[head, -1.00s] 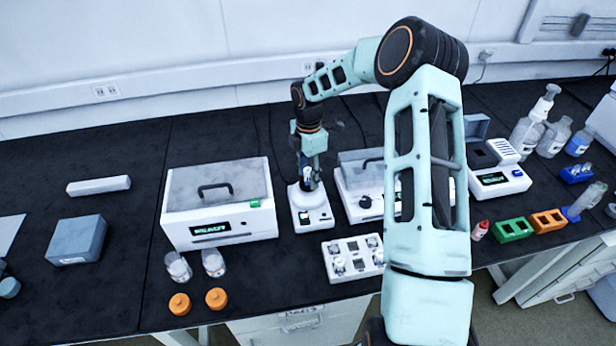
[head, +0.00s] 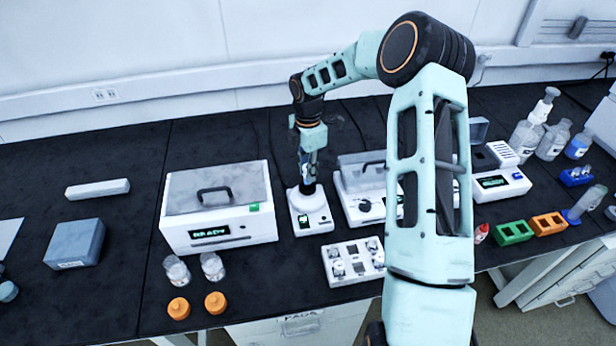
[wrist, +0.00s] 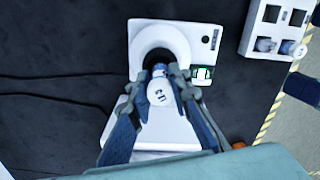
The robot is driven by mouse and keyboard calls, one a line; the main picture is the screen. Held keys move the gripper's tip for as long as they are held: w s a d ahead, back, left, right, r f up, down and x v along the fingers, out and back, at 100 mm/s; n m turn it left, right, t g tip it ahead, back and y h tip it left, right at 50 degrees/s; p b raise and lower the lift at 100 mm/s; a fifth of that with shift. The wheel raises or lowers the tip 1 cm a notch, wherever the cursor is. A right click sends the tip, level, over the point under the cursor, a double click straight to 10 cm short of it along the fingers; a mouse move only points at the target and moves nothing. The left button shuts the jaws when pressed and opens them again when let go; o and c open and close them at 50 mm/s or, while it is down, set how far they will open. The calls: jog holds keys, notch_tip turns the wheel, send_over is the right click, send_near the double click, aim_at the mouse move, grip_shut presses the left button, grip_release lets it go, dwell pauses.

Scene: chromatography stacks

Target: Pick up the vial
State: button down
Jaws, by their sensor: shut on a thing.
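A small vial with a white marked cap (wrist: 160,93) sits between my fingers in the wrist view. My gripper (wrist: 161,80) is shut on it. Below is a small white bench device (wrist: 195,38) with a round dark cup and a little display. In the head view my gripper (head: 307,172) hangs upright right over the cup of this device (head: 314,217). The vial is mostly hidden by the fingers there. I cannot tell whether its lower end is clear of the cup.
A white lidded box with a green display (head: 215,215) stands close left. Another white device (head: 352,182) stands close right, partly behind my arm. A white vial rack (head: 348,262) is in front. Two glass jars (head: 212,265) and orange caps (head: 216,302) are front left.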

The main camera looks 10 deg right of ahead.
jog(key=s+d+r+p, duration=0.2)
jog(key=s+r+p, duration=0.2)
jog(key=s+r, duration=0.9)
notch_tip(320, 180, up, 4)
jog(key=shift+s+d+f+p, duration=0.25)
jog(key=shift+s+d+p, duration=0.05)
jog(key=shift+s+d, duration=0.1)
jog(key=shift+f, duration=0.1)
dwell(0.7)
